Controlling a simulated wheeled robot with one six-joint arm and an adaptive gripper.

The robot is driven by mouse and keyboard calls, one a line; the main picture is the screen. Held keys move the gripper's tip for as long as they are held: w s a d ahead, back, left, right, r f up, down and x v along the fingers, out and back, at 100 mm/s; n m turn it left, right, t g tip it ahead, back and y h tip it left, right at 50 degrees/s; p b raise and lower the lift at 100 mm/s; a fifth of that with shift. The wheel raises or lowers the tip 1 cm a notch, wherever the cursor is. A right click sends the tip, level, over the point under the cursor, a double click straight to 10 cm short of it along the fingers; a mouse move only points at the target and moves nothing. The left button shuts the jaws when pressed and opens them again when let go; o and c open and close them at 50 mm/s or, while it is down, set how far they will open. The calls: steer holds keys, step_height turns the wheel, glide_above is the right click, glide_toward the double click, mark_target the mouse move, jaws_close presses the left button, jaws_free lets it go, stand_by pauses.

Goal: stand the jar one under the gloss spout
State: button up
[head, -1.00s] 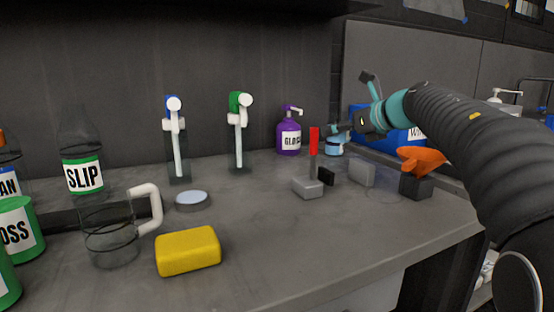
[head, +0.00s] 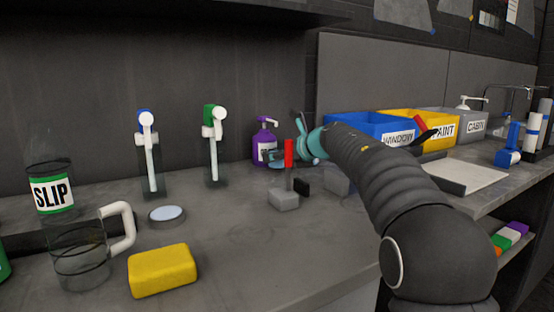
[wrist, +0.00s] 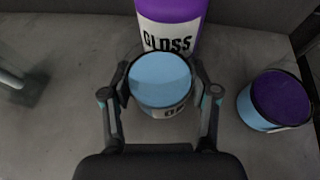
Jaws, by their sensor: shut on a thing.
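The purple gloss bottle (head: 263,143) stands at the back of the counter, with its white spout (head: 270,121) pointing right. It also shows at the top of the wrist view (wrist: 172,12), with its spout out of frame. My gripper (wrist: 163,84) is shut around a jar with a light blue top (wrist: 160,76), close in front of the bottle.
A second jar with a purple top (wrist: 276,100) stands to the right in the wrist view. Blue (head: 350,127) and yellow bins (head: 405,118) are behind my arm.

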steer(key=shift+w+a+f, duration=0.3)
steer(key=shift+f, duration=0.2)
steer(key=shift+f, duration=0.1)
steer(key=o, duration=1.2)
steer(key=shift+d+r, duration=0.1)
steer(key=shift+r, duration=0.1)
steer(key=b+v, duration=0.1)
steer(key=v, duration=1)
steer(key=shift+s+d, duration=0.3)
steer(key=shift+s, duration=0.05)
